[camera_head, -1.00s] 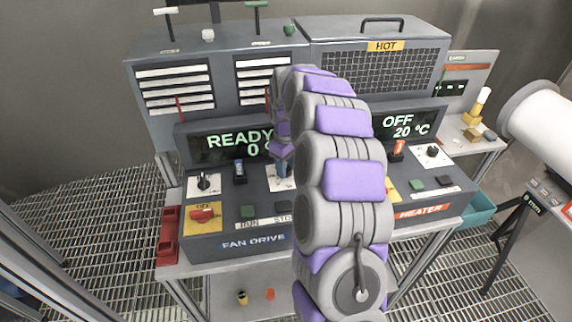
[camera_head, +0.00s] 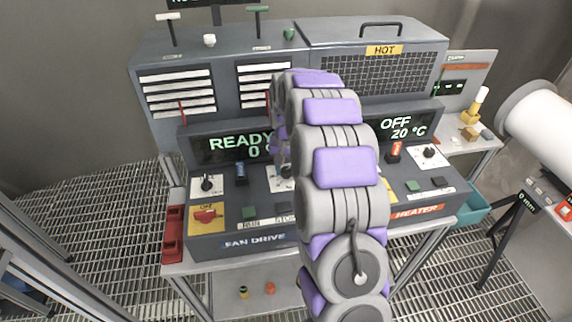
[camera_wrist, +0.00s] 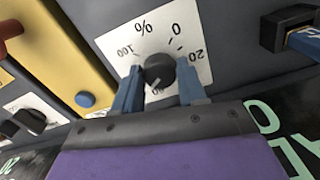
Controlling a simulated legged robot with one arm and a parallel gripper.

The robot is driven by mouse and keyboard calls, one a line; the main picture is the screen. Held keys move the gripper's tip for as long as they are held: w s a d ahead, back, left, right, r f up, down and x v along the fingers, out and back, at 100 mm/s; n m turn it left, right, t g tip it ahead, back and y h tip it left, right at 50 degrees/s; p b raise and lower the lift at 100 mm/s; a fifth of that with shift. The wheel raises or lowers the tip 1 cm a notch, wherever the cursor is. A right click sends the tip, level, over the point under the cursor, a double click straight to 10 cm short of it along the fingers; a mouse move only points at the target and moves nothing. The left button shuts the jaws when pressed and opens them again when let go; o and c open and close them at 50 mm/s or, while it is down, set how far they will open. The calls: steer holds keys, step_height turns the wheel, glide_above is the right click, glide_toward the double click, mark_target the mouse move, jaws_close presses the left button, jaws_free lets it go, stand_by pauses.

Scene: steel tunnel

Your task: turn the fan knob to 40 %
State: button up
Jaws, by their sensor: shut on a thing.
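The fan knob (camera_wrist: 159,69) is a dark round knob on a white dial plate (camera_wrist: 186,44) marked %, 0, 20 and 100 in the wrist view. My gripper (camera_wrist: 159,76) is shut on the knob, one blue finger on each side. In the head view, part of the white dial plate (camera_head: 279,186) shows beside my arm, which hides the gripper. The fan display (camera_head: 232,145) reads READY and 0, with the rest covered by my arm.
On the fan panel are another small knob (camera_head: 207,184), a blue switch (camera_head: 241,173) and a red switch on a yellow plate (camera_head: 206,216). The heater display (camera_head: 402,126) reads OFF, 20 °C. A red tray (camera_head: 173,235) sits at the left.

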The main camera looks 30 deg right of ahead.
mark_target(285, 169)
steer(key=m+p, duration=0.1)
steer(key=m, duration=0.4)
steer(key=shift+m+p, duration=0.3)
steer(key=shift+f+m+p, duration=0.1)
steer(key=shift+m+p, duration=0.55)
steer(key=shift+m, duration=1.55)
steer(key=o, duration=1.1)
steer(key=shift+w+a, duration=0.1)
steer(key=shift+a, duration=0.05)
steer(key=shift+c, duration=0.2)
step_height(285, 169, up, 18)
steer(key=shift+f+p, duration=0.25)
steer(key=shift+p, duration=0.2)
